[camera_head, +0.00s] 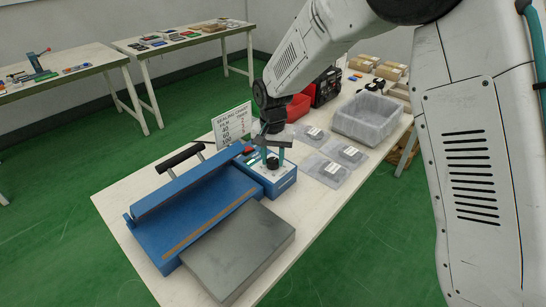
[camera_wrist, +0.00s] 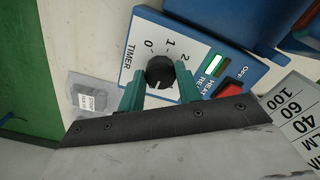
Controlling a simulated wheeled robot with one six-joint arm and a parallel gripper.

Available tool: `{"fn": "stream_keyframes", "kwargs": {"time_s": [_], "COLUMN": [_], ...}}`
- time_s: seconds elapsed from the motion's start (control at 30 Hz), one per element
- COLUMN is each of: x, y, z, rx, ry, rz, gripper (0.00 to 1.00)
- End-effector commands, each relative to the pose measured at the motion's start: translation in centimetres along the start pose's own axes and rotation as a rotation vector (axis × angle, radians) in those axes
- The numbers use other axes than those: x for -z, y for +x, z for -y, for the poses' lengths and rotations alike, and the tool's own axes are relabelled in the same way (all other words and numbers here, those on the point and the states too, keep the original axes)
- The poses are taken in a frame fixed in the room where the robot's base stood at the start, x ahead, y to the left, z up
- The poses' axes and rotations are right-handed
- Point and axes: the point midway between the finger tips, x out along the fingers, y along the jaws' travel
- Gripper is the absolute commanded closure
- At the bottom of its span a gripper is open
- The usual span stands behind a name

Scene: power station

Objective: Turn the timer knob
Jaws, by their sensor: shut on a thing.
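The timer knob (camera_wrist: 160,72) is a black round knob on the white timer panel of the blue sealing machine. In the wrist view, numbers 0, 1 and 2 show around it. My gripper (camera_wrist: 160,88) has its two green fingers on either side of the knob, shut on it. In the head view, my gripper (camera_head: 272,158) points down over the control box (camera_head: 268,185) of the blue sealer (camera_head: 190,205), and the knob (camera_head: 273,163) shows between the fingers. The knob's pointer mark is too small to read surely.
A red switch (camera_wrist: 230,89) and a lit green indicator (camera_wrist: 213,65) sit beside the timer panel. A sign with numbers (camera_head: 232,124) stands behind the sealer. Bagged parts (camera_head: 327,171) and a clear grey bin (camera_head: 368,118) lie to the right. A grey plate (camera_head: 240,250) is in front.

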Motion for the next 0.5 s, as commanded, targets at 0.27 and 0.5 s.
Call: {"fn": "stream_keyframes", "kwargs": {"time_s": [0.27, 0.5], "x": [0.04, 0.03], "y": [-0.08, -0.05], "z": [0.04, 0.02], "rx": [0.001, 0.001], "ry": [0.000, 0.000], "rz": [-0.001, -0.001], "gripper": [0.89, 0.44]}}
